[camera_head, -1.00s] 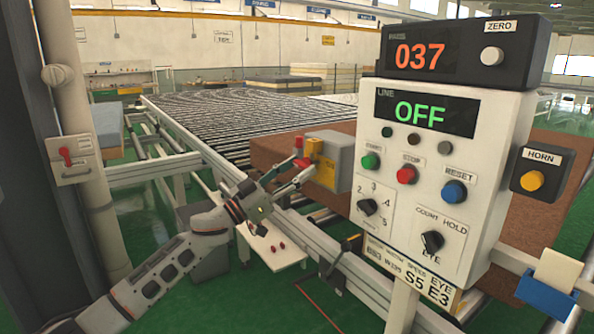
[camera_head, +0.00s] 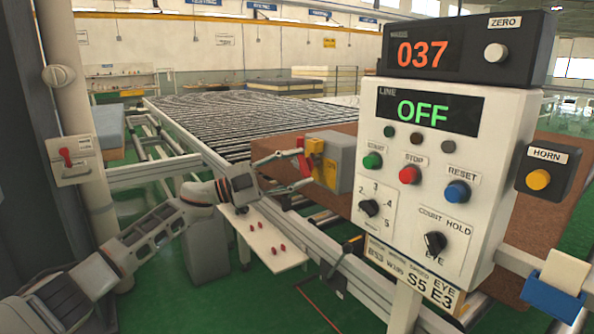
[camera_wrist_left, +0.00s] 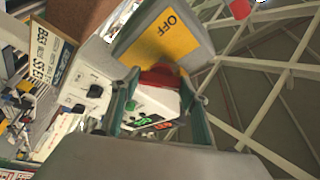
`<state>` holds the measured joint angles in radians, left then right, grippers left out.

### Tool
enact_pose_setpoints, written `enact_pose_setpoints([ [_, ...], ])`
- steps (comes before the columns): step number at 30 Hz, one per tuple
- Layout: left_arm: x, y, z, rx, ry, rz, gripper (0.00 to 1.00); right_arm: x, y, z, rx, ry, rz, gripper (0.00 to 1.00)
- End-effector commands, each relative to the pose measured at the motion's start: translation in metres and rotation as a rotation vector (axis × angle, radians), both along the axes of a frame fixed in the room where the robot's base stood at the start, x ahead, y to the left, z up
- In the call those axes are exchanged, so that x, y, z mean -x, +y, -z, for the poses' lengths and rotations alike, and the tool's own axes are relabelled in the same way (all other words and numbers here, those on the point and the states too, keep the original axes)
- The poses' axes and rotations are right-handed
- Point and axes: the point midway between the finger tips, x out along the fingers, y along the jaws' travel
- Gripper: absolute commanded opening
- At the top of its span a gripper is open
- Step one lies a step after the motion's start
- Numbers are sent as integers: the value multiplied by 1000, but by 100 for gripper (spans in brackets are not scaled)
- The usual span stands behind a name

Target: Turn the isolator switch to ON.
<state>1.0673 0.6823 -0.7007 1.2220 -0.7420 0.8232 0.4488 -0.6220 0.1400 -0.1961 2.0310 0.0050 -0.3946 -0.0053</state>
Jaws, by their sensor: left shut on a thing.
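The isolator switch is a grey box (camera_head: 344,160) with a yellow plate (camera_head: 316,150) and a red handle (camera_head: 303,160), at the middle of the head view. In the left wrist view its yellow plate (camera_wrist_left: 172,36) reads OFF, and the red handle (camera_wrist_left: 158,77) lies between the fingers. My left gripper (camera_head: 296,168) is shut on the red handle, reaching in from the left. The fingers partly hide the handle, so its exact angle is hard to tell. My right gripper is not in view.
A white control panel (camera_head: 400,255) stands close on the right, its line display (camera_head: 423,111) reading OFF. A roller conveyor (camera_head: 215,125) runs behind. A white shelf (camera_head: 250,232) with small red pegs lies below my left gripper. Another red lever (camera_head: 66,157) is on the left post.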

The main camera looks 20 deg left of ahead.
Motion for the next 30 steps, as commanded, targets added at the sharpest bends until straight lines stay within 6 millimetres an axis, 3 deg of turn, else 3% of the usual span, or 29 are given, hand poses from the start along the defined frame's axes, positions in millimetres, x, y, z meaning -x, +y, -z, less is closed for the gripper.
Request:
enact_pose_setpoints([
  [15, 0, 1, -4, -350, -273, 0, 23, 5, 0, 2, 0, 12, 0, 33],
  [30, 0, 0, -3, -484, -377, 1, 23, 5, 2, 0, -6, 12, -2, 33],
])
